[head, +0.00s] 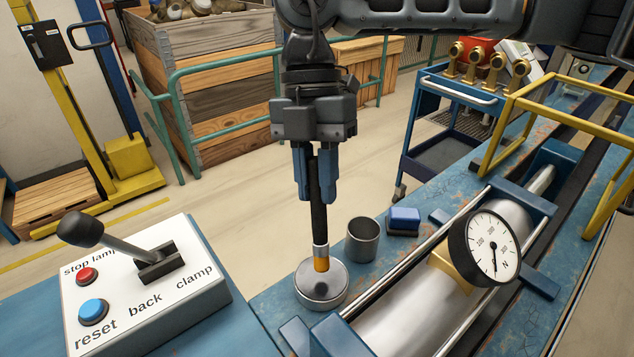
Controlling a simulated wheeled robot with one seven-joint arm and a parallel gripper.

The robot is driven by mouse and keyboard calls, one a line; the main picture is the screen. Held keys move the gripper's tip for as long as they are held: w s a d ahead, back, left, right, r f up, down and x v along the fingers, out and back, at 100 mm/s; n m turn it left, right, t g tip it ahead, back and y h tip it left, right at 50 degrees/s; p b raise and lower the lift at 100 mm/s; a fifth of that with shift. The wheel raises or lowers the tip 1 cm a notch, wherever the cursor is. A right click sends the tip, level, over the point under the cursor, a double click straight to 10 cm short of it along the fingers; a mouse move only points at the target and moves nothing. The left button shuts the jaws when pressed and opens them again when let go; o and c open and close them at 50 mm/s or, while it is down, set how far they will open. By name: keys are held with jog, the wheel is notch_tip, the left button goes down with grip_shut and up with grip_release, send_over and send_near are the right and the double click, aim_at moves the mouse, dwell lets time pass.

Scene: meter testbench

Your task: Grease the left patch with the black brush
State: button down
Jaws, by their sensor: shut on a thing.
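My gripper (316,195) points straight down and is shut on the black handle of a brush (319,225). The brush hangs upright, with a silver collar and an orange tip. The tip is at the top of a round metal tin (321,290) on the blue bench; I cannot tell whether it touches. No clearly marked grease patch shows. A brass-coloured block (450,268) sits on the steel cylinder (410,315), behind the dial gauge (493,249).
A metal cup (363,240) and a blue block (403,220) stand right of the tin. A control box (140,285) with a lever is at left. A yellow frame (510,110) and blue cart (450,110) stand farther right.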

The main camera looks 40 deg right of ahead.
jog(key=shift+r+p, duration=0.95)
jog(key=shift+r, duration=1.3)
